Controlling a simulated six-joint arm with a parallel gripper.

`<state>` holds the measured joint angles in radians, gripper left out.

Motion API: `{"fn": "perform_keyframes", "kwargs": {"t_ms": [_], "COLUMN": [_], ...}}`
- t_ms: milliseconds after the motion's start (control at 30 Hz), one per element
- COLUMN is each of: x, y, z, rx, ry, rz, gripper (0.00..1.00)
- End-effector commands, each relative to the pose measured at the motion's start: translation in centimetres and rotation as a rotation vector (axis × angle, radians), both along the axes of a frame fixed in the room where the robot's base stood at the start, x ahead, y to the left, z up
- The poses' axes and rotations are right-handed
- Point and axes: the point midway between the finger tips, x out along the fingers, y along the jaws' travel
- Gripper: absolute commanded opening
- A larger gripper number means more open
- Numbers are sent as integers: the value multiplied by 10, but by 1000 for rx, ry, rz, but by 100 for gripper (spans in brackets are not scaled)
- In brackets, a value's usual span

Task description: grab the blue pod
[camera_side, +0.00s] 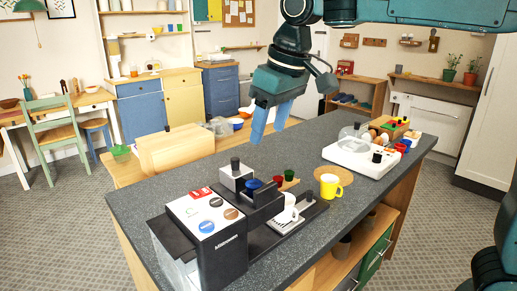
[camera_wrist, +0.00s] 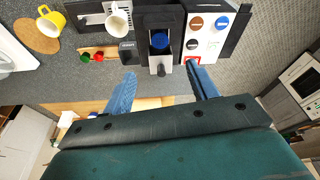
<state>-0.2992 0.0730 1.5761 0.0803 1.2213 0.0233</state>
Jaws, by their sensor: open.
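The blue pod (camera_side: 254,183) appears as a round blue top on the black and silver coffee machine (camera_side: 217,238). In the wrist view the blue pod (camera_wrist: 160,41) sits in the machine's dark head, beyond my fingertips and between their lines. My gripper (camera_side: 270,118) is open and empty, pointing down above the far side of the counter, away from the pod. Its two blue fingers also show in the wrist view (camera_wrist: 160,72). A red pod (camera_side: 279,181) and a green pod (camera_side: 289,175) sit on a small wooden holder beside the machine.
A white cup (camera_side: 289,208) stands at the machine's front. A yellow mug (camera_side: 331,186) stands near a round cork mat (camera_side: 333,174). A white appliance with a clear dome (camera_side: 357,155) is farther right. The dark counter (camera_side: 200,165) is clear behind the machine.

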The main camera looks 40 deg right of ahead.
Motion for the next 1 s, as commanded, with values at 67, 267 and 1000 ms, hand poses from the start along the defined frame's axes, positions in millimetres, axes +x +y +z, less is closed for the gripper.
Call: {"fn": "perform_keyframes", "kwargs": {"t_ms": [67, 267, 1000], "x": [1, 6, 22], "y": [0, 1, 4], "z": [-5, -27, -83], "rx": [-1, -1, 0], "ry": [3, 5, 1], "rz": [0, 0, 0], "gripper": [58, 58, 58]}}
